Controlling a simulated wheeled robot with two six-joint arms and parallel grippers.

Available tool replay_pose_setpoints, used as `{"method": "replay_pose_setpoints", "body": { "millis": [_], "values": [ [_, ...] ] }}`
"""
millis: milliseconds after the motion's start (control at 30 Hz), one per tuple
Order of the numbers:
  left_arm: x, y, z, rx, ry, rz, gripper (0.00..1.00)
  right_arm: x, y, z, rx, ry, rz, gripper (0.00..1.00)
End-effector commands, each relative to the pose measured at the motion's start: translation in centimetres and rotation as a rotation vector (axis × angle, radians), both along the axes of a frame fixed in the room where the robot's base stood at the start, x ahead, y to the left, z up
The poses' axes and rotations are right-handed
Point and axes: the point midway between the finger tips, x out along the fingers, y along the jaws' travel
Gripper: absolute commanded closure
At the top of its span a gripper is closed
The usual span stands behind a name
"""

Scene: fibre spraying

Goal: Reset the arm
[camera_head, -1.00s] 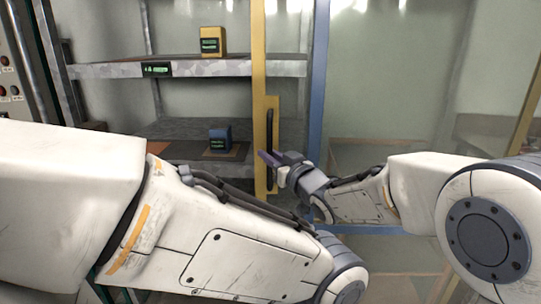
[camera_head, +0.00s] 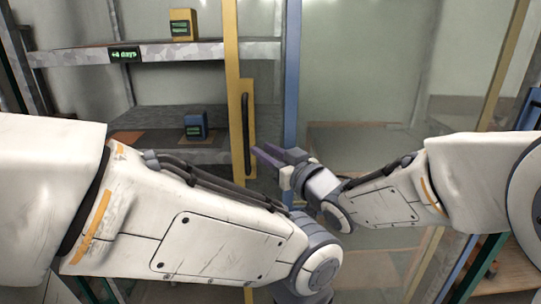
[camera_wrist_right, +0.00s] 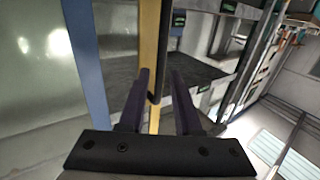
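My right gripper (camera_head: 272,154) has purple fingers and is in front of the yellow door frame (camera_head: 232,60), just right of and below its dark handle (camera_head: 246,120). In the right wrist view my right gripper (camera_wrist_right: 160,100) has its fingers apart. The yellow frame (camera_wrist_right: 152,40) and the dark handle (camera_wrist_right: 153,97) show between and past the fingers; I cannot tell whether they touch, but nothing looks clamped. My left arm (camera_head: 190,220) reaches across the lower left of the head view. Its gripper is out of view.
A metal shelf (camera_head: 200,52) behind the yellow frame holds a yellow box (camera_head: 183,25). A blue box (camera_head: 195,126) stands on the lower shelf. A blue post (camera_head: 291,70) stands right of the yellow frame, with glass panels beyond it.

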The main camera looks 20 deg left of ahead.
Motion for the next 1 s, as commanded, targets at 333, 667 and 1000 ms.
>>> {"method": "replay_pose_setpoints", "body": {
  "millis": [333, 667, 1000],
  "values": [
    [0.0, 0.0, 0.0, 0.0, 0.0, 0.0, 1.0, -1.1, -1.7, 0.0, 0.001, -0.001, 0.0, 0.68],
    [0.0, 0.0, -0.1, 0.0, 0.0, 0.0, 1.0, -1.1, -1.6, 0.0, -0.001, 0.001, -0.001, 0.68],
    [0.0, 0.0, 0.0, 0.0, 0.0, 0.0, 1.0, -2.9, -8.0, -6.5, -0.316, 0.248, -0.203, 0.68]
  ]
}}
